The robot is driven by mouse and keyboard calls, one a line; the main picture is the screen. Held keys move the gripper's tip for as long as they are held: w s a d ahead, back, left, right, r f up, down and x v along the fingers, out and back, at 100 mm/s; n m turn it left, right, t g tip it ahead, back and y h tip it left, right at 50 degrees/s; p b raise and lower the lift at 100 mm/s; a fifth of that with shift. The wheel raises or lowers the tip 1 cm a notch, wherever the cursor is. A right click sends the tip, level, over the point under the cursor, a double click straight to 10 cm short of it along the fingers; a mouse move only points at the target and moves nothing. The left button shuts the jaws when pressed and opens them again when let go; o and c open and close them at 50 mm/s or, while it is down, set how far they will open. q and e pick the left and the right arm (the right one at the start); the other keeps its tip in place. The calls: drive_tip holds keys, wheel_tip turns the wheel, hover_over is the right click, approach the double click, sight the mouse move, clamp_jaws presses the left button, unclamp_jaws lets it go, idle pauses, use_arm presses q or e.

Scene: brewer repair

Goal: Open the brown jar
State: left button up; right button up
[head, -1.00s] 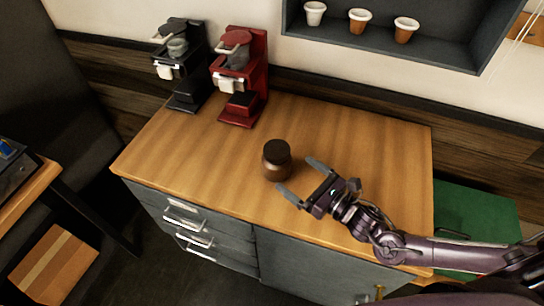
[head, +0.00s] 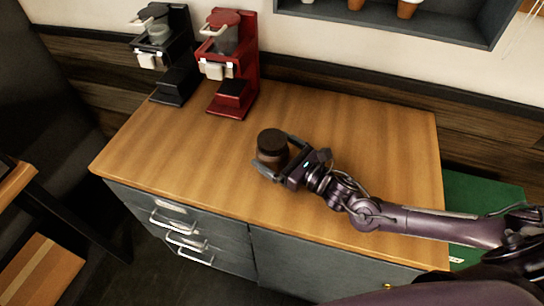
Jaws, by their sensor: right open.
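The brown jar (head: 272,151) stands upright on the wooden counter, with its dark lid (head: 271,141) on top. My right gripper (head: 277,157) reaches in from the right, with its open fingers on either side of the jar. One finger is at the jar's far right side and the other at its near left side. I cannot tell whether either finger touches the jar. My left gripper is not in view.
A black brewer (head: 168,55) and a red brewer (head: 231,65) stand at the back left of the counter (head: 180,160). A shelf with cups (head: 408,8) hangs on the wall above.

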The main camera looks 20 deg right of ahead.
drive_tip(key=shift+x, duration=0.8)
drive_tip(key=shift+s, duration=0.1)
drive_tip(key=shift+c, duration=0.8)
drive_tip(key=c, duration=1.2)
wheel_tip(320, 180, up, 20)
drive_tip(key=b, duration=0.3)
